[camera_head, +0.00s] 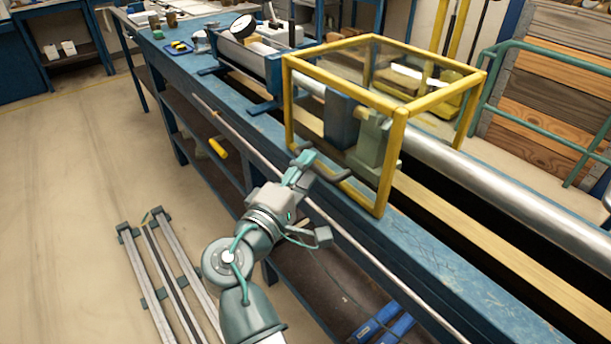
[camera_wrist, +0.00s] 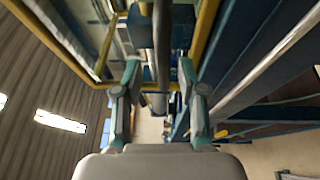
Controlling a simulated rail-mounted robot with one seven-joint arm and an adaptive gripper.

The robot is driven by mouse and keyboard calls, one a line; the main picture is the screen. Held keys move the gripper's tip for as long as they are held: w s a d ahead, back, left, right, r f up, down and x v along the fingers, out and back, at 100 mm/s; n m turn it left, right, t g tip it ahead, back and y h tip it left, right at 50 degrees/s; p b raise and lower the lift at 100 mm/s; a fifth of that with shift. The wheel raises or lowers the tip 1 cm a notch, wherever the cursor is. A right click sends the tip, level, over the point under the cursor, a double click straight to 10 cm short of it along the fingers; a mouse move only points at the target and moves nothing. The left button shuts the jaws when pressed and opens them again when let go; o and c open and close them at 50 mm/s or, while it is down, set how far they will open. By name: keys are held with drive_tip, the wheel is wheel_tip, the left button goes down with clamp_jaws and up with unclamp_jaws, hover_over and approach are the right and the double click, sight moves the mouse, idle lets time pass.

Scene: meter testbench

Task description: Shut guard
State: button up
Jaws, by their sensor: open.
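The guard (camera_head: 397,115) is a yellow-framed box with clear panels, standing over the machine on the blue bench. Its lower front bar is close behind my gripper in the head view. I cannot tell from these views whether the guard is fully shut. My gripper (camera_head: 318,170) is at the guard's near lower side, with its fingers apart. In the wrist view my gripper (camera_wrist: 160,75) shows two spread fingers, with a dark bar between and beyond them. Yellow guard bars (camera_wrist: 205,30) run just past the fingertips. Contact with the guard cannot be made out.
The blue bench (camera_head: 440,265) runs diagonally, with a long thin rod (camera_head: 345,235) along its near edge. A large silver pipe (camera_head: 500,185) lies behind. Metal rails (camera_head: 150,262) lie on the floor at left. Floor left of the bench is mostly clear.

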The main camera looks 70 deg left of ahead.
wheel_tip(320, 180, up, 9)
drive_tip(key=shift+f, duration=0.2)
idle(0.6)
